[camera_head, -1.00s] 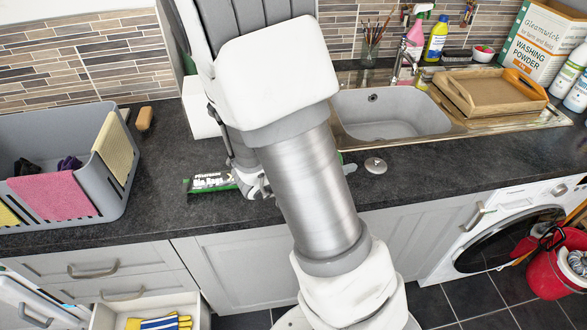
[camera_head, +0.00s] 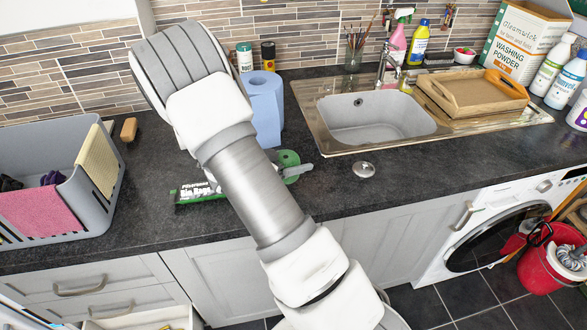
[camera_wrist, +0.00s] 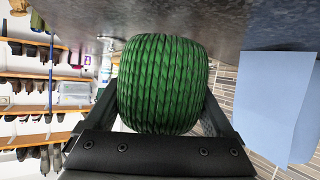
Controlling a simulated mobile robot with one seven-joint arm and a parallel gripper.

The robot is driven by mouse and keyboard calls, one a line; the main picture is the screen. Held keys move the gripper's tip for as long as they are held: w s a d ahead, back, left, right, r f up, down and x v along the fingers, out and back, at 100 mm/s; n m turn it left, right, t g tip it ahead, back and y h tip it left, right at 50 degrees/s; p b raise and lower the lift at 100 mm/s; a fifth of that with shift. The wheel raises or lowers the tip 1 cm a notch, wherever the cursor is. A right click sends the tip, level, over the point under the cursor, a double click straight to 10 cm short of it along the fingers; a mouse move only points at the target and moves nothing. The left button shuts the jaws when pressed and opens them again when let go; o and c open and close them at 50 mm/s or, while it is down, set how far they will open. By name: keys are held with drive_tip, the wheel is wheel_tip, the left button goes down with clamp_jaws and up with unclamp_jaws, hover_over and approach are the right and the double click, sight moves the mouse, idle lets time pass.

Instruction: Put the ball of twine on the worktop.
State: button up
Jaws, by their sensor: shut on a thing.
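The ball of twine (camera_wrist: 163,85) is green and fills the middle of the wrist view, between the two fingers of my gripper (camera_wrist: 165,108). My gripper is shut on it. In the head view the twine (camera_head: 288,158) shows as a green round shape beside my arm, over the worktop (camera_head: 330,195), with a grey finger in front of it. The dark worktop surface lies along the top of the wrist view, close to the twine; I cannot tell whether they touch. My arm hides part of the twine in the head view.
A blue paper roll (camera_head: 264,110) stands just behind the twine. A bin bags box (camera_head: 197,193) lies to its left and a round metal plug (camera_head: 363,170) to its right. The sink (camera_head: 380,117) is beyond, and a grey basket (camera_head: 100,205) stands at the left.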

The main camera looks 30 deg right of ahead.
drive_tip(key=shift+f, duration=1.5)
drive_tip(key=shift+f, duration=0.2)
drive_tip(key=o, duration=1.2)
drive_tip(key=shift+c, duration=0.2)
drive_tip(key=shift+r, duration=0.1)
